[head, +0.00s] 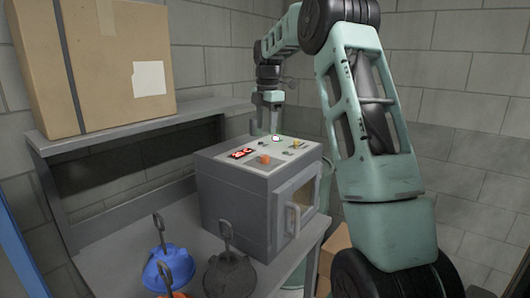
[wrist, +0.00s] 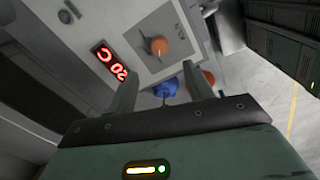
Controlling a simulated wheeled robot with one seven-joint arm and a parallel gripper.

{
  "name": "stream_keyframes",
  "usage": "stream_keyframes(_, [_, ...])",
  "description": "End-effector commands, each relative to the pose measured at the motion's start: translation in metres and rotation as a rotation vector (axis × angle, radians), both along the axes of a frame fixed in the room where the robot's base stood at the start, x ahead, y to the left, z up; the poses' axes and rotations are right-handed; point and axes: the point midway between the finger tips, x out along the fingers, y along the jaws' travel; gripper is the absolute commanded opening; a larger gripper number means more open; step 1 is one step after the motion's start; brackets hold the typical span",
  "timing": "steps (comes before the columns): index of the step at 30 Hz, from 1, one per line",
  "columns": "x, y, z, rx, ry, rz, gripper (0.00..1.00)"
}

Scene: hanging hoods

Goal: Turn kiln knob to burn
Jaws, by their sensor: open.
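The grey kiln (head: 235,200) stands on the bench, with its control panel on top. An orange knob (head: 264,159) sits on the panel, and it also shows in the wrist view (wrist: 159,45) beyond the fingertips. A red lit display (head: 242,153) is beside it and appears left of the knob in the wrist view (wrist: 114,62). My gripper (head: 270,130) is above the back edge of the panel, pointing down. In the wrist view its fingers (wrist: 163,85) are apart with nothing between them, and the knob is clear of them. The knob's label is too small to read.
Hoods with hooked handles, one blue (head: 168,270) and one dark grey (head: 230,276), rest on the bench in front of the kiln. A large cardboard box (head: 100,75) sits on the shelf at left. The kiln door handle (head: 293,218) juts out at right. Green lockers (wrist: 285,45) show in the wrist view.

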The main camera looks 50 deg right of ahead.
Motion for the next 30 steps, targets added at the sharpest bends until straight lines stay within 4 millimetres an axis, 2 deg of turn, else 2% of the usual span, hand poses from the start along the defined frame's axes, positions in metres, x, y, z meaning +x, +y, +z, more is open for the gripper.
stream_keyframes(9, [0.003, 0.0, -0.064, 0.003, 0.004, 0.0, 0.52])
stream_keyframes(15, [0.004, 0.0, -0.092, 0.002, 0.003, 0.0, 0.52])
stream_keyframes(21, [0.005, 0.0, -0.104, 0.0, 0.0, 0.0, 0.52])
stream_keyframes(28, [0.005, -0.001, -0.105, 0.0, 0.0, 0.0, 0.52])
stream_keyframes(29, [0.005, -0.001, -0.105, 0.0, 0.0, 0.0, 0.49])
stream_keyframes(30, [0.005, -0.001, -0.104, 0.0, 0.0, 0.0, 0.38])
